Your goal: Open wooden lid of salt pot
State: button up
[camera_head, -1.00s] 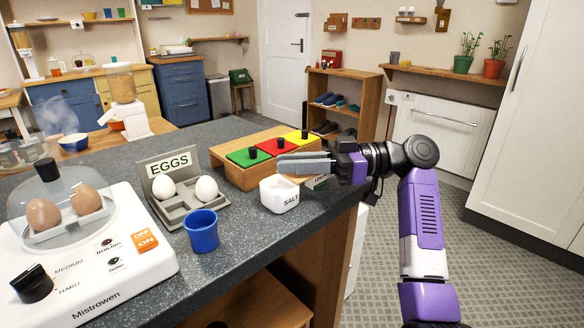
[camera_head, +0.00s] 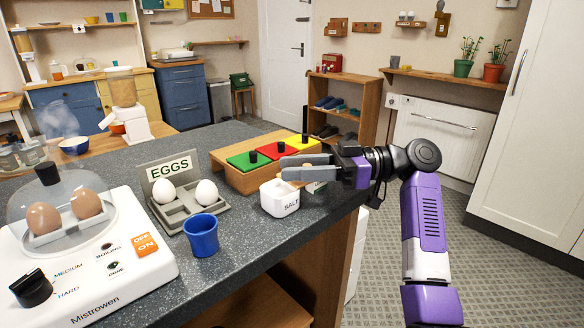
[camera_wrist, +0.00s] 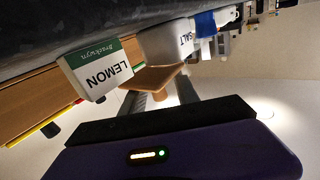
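The white salt pot (camera_head: 280,201) stands on the dark counter, its top open. In the wrist view the pot (camera_wrist: 168,42) is at the top, marked SALT. Its square wooden lid (camera_wrist: 149,77) stands tilted up off the opening on the side toward my gripper, with a small knob on the face toward me. Whether it still joins the pot is hidden. My gripper (camera_head: 284,167) is at the lid, level with the pot's top. In the wrist view its fingers stand apart on either side of the knob, with gaps showing; firm contact is not visible.
A white LEMON box (camera_wrist: 98,70) stands close beside the pot. A wooden box with green, red and yellow lids (camera_head: 262,179) is just behind. A blue cup (camera_head: 202,236) and egg tray (camera_head: 187,211) are to the left. The floor at right is clear.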

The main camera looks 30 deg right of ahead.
jog(key=v, duration=0.7)
dwell(0.5)
